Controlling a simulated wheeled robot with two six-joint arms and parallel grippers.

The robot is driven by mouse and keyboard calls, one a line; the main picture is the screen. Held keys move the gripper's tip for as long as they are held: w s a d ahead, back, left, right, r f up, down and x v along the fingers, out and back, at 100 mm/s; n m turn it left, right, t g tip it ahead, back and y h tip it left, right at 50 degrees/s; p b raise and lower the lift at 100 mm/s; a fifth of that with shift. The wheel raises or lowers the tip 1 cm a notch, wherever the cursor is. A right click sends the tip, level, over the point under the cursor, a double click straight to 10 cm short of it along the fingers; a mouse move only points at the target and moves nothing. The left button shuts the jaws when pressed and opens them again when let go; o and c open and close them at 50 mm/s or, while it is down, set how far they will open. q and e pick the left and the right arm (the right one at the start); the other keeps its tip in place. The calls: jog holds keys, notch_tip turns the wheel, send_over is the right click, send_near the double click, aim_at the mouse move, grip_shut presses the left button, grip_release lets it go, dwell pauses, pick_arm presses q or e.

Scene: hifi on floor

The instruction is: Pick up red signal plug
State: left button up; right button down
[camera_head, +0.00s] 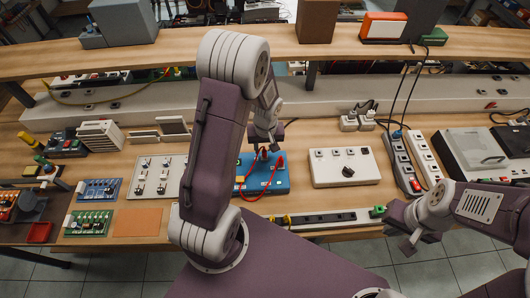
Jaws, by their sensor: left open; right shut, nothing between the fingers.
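A blue box (247,183) lies on the workbench behind my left arm, which hides its left part. A red cable loops over the box, and a red plug (280,162) stands at its right side. A second small red plug end (263,153) shows at the back of the box, close to my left gripper. My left gripper (264,148) is open and points down at the box's back edge. Nothing is seen held in it. My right gripper (408,240) is shut and empty at the front edge of the bench, away from the red plugs.
A white switch box (342,167) stands to the right of the blue box. Power strips (400,160) with black cables lie farther right. Circuit boards (100,190) and a white panel (158,177) lie on the left. A raised shelf (150,58) runs across the back.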

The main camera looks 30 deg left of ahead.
aim_at(264, 151)
pick_arm(q)
jog(key=f, duration=0.2)
jog(key=shift+a+f, duration=0.2)
jog(key=shift+f, duration=0.35)
jog(key=shift+w, duration=0.1)
grip_shut()
jog(key=shift+r, duration=0.1)
